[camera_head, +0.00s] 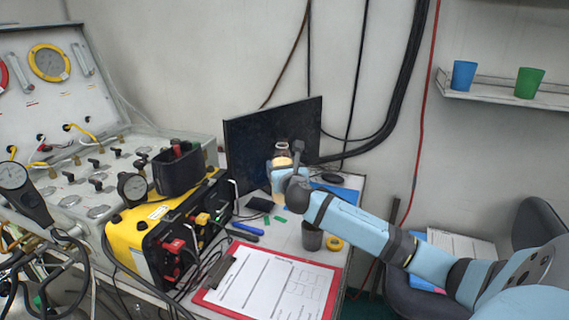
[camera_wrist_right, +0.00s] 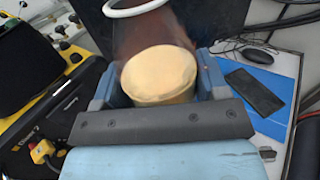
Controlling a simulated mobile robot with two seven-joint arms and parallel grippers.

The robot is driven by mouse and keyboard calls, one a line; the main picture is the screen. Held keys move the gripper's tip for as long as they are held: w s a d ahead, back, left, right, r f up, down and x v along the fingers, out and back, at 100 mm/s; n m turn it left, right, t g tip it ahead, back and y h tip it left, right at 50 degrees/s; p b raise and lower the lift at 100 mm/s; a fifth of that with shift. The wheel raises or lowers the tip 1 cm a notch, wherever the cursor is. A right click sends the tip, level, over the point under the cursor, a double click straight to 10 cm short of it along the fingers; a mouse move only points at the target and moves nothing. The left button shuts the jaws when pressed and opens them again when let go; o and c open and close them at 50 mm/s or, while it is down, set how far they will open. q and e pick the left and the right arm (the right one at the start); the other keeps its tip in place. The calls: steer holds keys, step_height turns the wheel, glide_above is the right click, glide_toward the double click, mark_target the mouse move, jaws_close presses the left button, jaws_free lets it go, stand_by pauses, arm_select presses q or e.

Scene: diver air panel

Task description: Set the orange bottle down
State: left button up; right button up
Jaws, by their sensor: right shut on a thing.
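In the right wrist view the bottle (camera_wrist_right: 155,38) sits between the two fingers of my right gripper (camera_wrist_right: 160,82), with a cream round surface and a white ring showing. It appears held above the desk (camera_head: 285,237); the gap beneath it is hidden. My left gripper is not in view.
A dark monitor (camera_head: 250,135) stands behind the bottle. A dark cup (camera_head: 312,236) and a yellow tape roll (camera_head: 335,243) are by my right arm. A red clipboard (camera_head: 228,293) covers the desk front. A yellow-black case (camera_head: 150,228) stands left. Small items lie below the monitor.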

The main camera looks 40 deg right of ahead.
step_height(320, 180, down, 14)
steer(key=b, duration=0.2)
stand_by(0.4)
steer(key=shift+f, duration=0.15)
steer(key=o, duration=1.3)
steer(key=shift+c, duration=0.2)
steer(key=v, duration=1.2)
